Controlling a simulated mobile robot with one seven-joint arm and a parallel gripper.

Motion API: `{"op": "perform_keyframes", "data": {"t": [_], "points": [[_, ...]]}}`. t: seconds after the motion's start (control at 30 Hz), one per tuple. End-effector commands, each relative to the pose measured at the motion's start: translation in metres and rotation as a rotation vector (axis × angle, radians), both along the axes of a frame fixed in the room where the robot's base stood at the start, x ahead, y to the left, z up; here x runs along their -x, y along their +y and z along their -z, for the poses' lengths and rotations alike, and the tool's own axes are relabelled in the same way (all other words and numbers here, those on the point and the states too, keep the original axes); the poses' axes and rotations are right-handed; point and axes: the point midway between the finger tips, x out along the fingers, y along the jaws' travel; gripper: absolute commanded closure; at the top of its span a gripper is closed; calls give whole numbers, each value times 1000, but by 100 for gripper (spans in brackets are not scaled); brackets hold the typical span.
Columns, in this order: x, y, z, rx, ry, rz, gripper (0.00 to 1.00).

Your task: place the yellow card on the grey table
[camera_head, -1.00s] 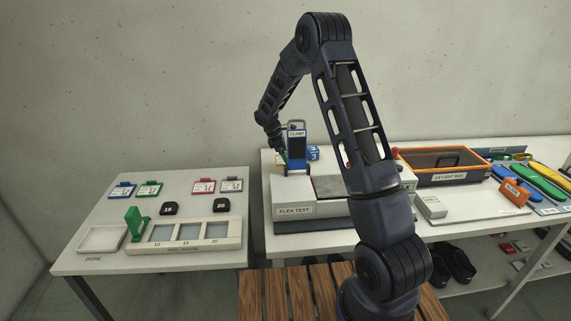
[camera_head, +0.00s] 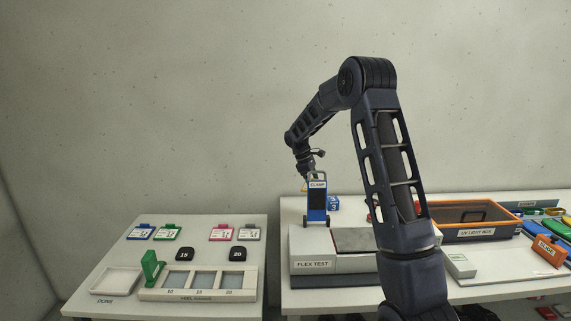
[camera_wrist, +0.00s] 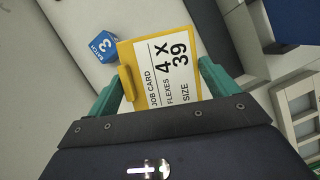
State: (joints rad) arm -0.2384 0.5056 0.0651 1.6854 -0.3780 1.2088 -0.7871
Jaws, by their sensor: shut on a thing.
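The yellow card (camera_wrist: 128,53) is in the wrist view, with a white label reading "JOB CARD, FLEXES 4 X, SIZE 39". My gripper (camera_wrist: 163,88) has its teal fingers on either side of the card and is shut on it. In the head view my gripper (camera_head: 305,183) is above and behind the blue clamp on the flex test machine; the card is barely visible there. The left table (camera_head: 125,265) and the right table (camera_head: 350,298) both have pale grey tops; I cannot tell which one the task means.
The upright blue clamp (camera_head: 317,203) and a blue batch cube (camera_head: 333,203) stand close to my gripper. The left table bears several small cards, two black blocks, a white tray (camera_head: 116,281) and a gauge rack (camera_head: 197,294).

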Motion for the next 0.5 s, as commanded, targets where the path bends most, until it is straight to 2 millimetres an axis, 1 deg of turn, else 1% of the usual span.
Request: {"op": "perform_keyframes", "data": {"t": [0.03,0.1,0.3,0.4,0.5], "points": [[0,-14,15,1,5,98,43],[2,-31,33,0,5,249,43],[12,-79,82,2,5,691,43],[18,-100,103,1,4,897,43],[23,-115,120,0,2,1063,43]]}}
